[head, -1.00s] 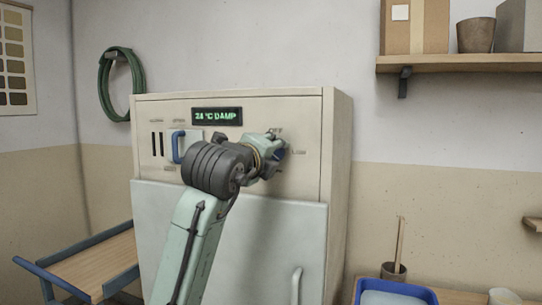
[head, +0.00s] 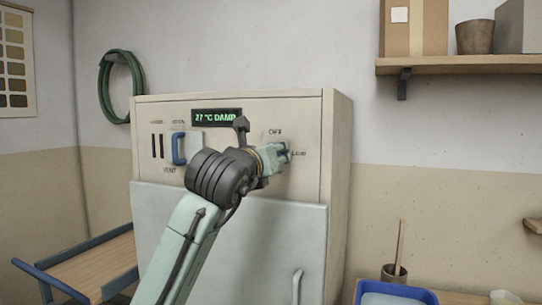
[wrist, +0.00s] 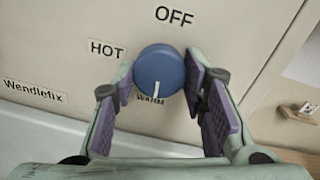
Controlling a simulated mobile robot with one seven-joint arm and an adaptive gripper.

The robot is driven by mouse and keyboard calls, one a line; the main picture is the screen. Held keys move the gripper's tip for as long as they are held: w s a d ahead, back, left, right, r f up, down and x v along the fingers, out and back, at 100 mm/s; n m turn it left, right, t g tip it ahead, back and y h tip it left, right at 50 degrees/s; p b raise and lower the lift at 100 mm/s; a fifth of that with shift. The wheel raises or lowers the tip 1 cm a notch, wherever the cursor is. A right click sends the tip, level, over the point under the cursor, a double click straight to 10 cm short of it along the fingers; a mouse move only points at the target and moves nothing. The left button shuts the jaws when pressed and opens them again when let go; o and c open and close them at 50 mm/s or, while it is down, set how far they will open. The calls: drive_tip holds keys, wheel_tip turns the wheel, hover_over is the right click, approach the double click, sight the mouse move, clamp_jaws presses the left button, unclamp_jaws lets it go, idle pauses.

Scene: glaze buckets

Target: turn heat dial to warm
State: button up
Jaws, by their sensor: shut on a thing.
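The heat dial (wrist: 160,70) is a round blue knob on the cream cabinet front. Its white pointer line points down at the WARM label (wrist: 150,99), which is partly covered by the dial. The OFF label (wrist: 174,16) is above and the HOT label (wrist: 107,48) to the left. My gripper (wrist: 160,82) is shut on the dial, with one purple pad at its left and one at its right. In the head view my gripper (head: 282,153) is at the panel's upper right, mostly hiding the dial.
The cabinet's green display (head: 216,116) reads about 27 °C DAMP. A blue handle (head: 178,149) and vent slots are left of my wrist. A blue-railed cart (head: 75,262) stands at left, and a blue tub (head: 395,291) at lower right.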

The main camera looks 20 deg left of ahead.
drive_tip(key=shift+m, duration=0.6)
drive_tip(key=shift+f, duration=0.1)
drive_tip(key=o, duration=1.2)
drive_tip(key=shift+c, duration=0.2)
drive_tip(key=s, duration=1.2)
drive_tip(key=shift+d, duration=0.15)
